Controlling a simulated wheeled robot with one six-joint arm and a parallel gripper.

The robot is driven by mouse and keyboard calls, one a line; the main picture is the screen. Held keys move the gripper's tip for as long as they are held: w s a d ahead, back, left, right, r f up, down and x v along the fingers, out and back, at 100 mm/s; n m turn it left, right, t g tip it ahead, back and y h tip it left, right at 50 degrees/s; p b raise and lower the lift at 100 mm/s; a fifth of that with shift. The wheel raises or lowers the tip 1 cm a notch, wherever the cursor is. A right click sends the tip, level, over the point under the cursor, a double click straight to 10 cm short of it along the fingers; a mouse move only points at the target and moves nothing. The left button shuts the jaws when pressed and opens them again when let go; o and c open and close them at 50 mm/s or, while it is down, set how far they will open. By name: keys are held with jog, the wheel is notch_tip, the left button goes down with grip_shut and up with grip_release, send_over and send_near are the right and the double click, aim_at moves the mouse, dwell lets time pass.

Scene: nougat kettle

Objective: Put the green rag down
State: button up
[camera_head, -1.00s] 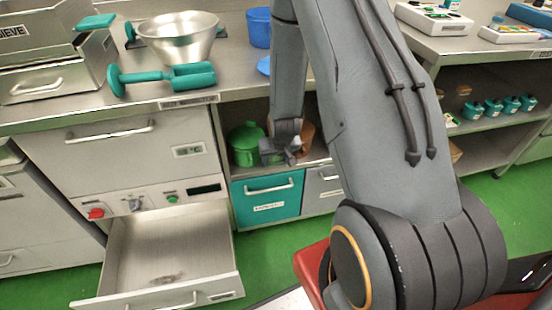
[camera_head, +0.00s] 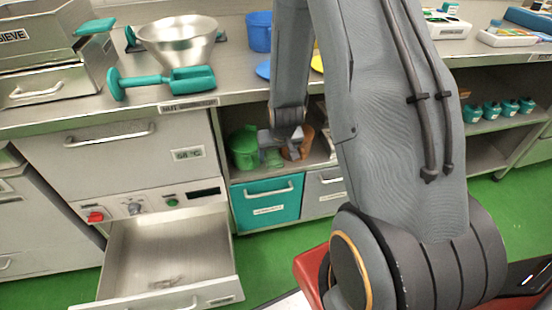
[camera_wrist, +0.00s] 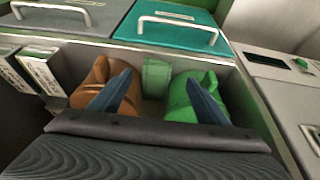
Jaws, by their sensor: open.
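My gripper (camera_head: 281,140) is at the open shelf under the counter. In the wrist view its two blue fingers (camera_wrist: 160,78) are spread apart. A pale green, folded-looking piece (camera_wrist: 156,74), which appears to be the green rag, shows between and beyond the fingertips. I cannot tell whether a finger touches it. In the head view a pale green piece (camera_head: 272,157) shows just below my gripper, on or close to the shelf. A bright green rounded object (camera_wrist: 208,88) is beside the right finger, and a brown one (camera_wrist: 92,80) beside the left finger.
The teal drawer (camera_head: 266,201) and a grey drawer (camera_head: 324,191) are shut below the shelf. A steel drawer (camera_head: 165,262) stands open at lower left. The counter above holds a steel bowl (camera_head: 177,40), a teal scoop (camera_head: 160,82) and a blue container (camera_head: 258,32).

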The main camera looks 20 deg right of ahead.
jog(key=s+a+r+g, duration=0.2)
jog(key=s+a+r, duration=0.1)
jog(key=s+r, duration=0.8)
jog(key=s+a+r+n+g+y, duration=0.1)
jog(key=s+a+r+g, duration=0.1)
jog(key=s+r, duration=0.9)
jog(key=shift+a+r, duration=0.65)
jog(key=shift+a, duration=0.25)
